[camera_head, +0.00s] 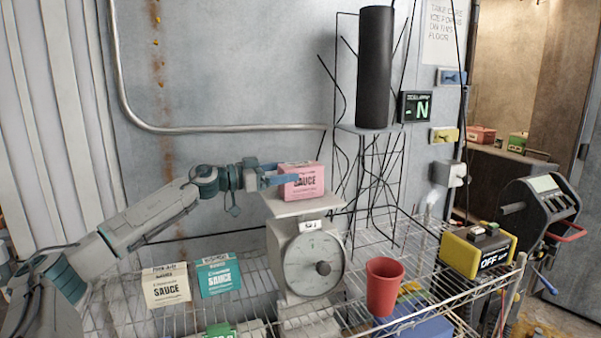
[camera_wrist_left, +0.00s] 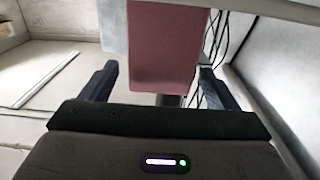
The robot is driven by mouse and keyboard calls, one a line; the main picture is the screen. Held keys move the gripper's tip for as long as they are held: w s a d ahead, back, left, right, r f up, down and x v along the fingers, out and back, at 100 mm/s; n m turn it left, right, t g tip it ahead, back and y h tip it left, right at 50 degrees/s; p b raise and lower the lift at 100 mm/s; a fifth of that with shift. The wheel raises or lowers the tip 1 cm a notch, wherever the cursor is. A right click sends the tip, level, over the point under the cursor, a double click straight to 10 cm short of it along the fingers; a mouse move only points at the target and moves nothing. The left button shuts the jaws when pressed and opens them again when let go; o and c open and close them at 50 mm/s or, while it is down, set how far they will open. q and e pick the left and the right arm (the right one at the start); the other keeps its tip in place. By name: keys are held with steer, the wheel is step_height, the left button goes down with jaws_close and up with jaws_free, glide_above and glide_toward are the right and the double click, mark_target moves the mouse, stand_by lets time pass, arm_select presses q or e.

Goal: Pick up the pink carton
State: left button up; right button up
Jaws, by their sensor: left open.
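The pink carton (camera_head: 304,184), labelled "SAUCE", sits upright on the top plate of a dial scale (camera_head: 312,262). My left gripper (camera_head: 283,180) reaches in from the left at the carton's height, with its fingers at the carton's left side. In the left wrist view the pink carton (camera_wrist_left: 162,50) stands between the two spread fingers of my left gripper (camera_wrist_left: 160,88). A gap shows on each side of the carton, so the jaws are open around its near part and not closed on it. My right gripper is not in view.
A cream carton (camera_head: 166,286) and a teal carton (camera_head: 219,276) stand on the wire shelf left of the scale. A red cup (camera_head: 383,286) and a yellow-black box (camera_head: 478,252) are to the right. A wire stand with a black cylinder (camera_head: 375,68) rises behind the scale.

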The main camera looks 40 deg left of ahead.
mark_target(294, 166)
arm_select(q)
steer(key=shift+w, duration=0.1)
steer(key=shift+w+d+r+p, duration=0.15)
steer(key=shift+p, duration=0.3)
steer(key=p+x, duration=0.3)
steer(key=shift+p+x, duration=0.45)
steer(key=shift+x, duration=0.45)
steer(key=shift+f, duration=0.25)
